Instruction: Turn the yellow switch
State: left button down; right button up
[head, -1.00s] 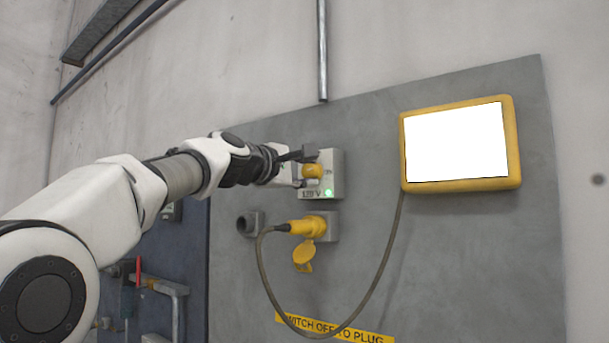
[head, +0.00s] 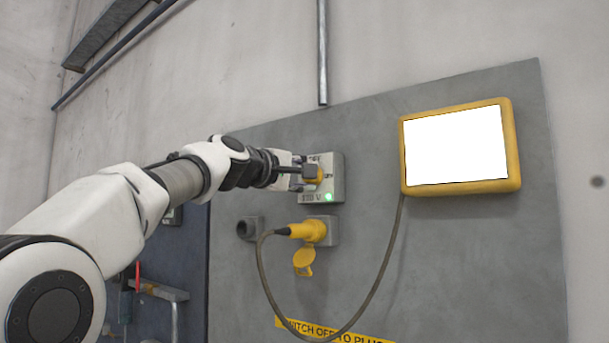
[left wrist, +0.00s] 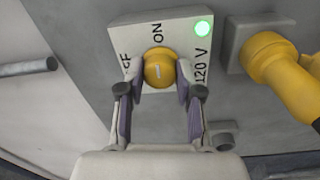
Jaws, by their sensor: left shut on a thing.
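The yellow switch (left wrist: 160,70) is a round knob on a grey box (head: 336,190) fixed to the panel. My left gripper (left wrist: 158,88) has its two fingers closed on either side of the switch in the left wrist view. A pale mark on the knob points roughly toward the word ON, with the OFF lettering to the left. A green light (left wrist: 202,29) is lit beside the 120 V label. In the head view my left gripper (head: 308,173) partly covers the switch. My right gripper is in neither view.
A yellow plug (head: 305,231) with a grey cable sits in a socket below the box. The cable loops down and up to a yellow-framed screen (head: 459,146) on the right. A yellow warning strip (head: 335,333) lies below.

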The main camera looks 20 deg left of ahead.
pick_arm(q)
jog(key=c, duration=0.8)
grip_release()
jog(key=shift+r, duration=0.25)
jog(key=shift+o, duration=0.2)
jog(key=shift+w+f, duration=0.2)
jog(key=shift+w, duration=0.05)
jog(key=shift+s, duration=0.15)
jog(key=v, duration=0.7)
jog(key=shift+a, duration=0.1)
